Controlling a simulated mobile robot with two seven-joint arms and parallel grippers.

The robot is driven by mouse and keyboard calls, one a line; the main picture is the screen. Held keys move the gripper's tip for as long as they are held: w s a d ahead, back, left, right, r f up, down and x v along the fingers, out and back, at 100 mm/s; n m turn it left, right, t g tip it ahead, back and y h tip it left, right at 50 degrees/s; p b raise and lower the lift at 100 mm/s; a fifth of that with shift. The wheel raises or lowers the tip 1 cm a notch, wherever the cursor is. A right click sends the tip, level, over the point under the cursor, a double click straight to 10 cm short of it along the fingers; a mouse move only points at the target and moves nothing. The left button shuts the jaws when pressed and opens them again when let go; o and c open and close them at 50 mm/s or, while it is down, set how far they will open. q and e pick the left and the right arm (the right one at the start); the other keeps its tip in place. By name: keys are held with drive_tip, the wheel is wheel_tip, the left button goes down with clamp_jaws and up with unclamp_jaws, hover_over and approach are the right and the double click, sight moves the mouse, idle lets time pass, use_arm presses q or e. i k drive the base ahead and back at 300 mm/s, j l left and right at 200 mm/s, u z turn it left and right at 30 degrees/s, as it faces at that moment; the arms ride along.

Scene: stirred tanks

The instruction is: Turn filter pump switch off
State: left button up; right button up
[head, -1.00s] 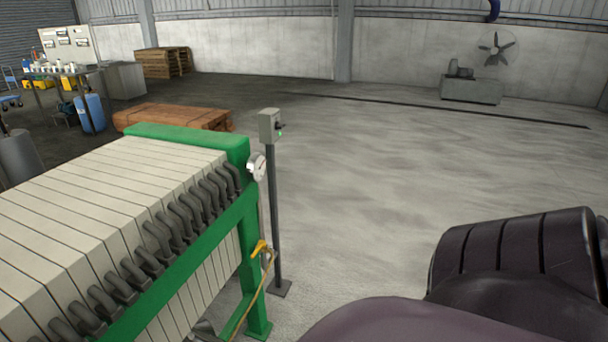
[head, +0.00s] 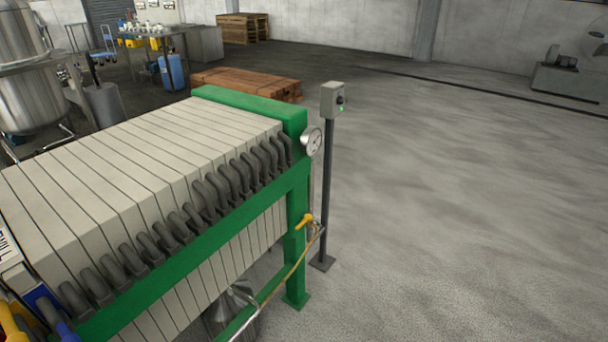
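The filter pump switch is a grey box (head: 333,99) on top of a dark post (head: 327,190), right of the middle in the head view. A dark knob (head: 340,100) and a small lit green lamp (head: 341,109) show on its right-hand face. Which way the knob points is too small to tell. The post stands on the floor just beyond the far end of the filter press. Neither of my grippers is in view.
The filter press (head: 150,160), with white plates and a green frame, fills the left and centre.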

sight(340, 100)
drive_tip(key=z, duration=0.25)
drive_tip(key=u, duration=0.35)
drive_tip(key=i+l+u, duration=0.1)
drive_tip(key=u, duration=0.25)
drive_tip(key=l+u, duration=0.15)
drive_tip(key=u, duration=0.15)
drive_tip(key=i+l+u, duration=0.15)
drive_tip(key=l+u, duration=0.45)
drive_tip(key=l, duration=0.2)
drive_tip(key=i+l+u, duration=0.1)
drive_tip(key=l, duration=0.35)
drive_tip(key=l+u, duration=0.1)
drive_tip(key=l, duration=0.35)
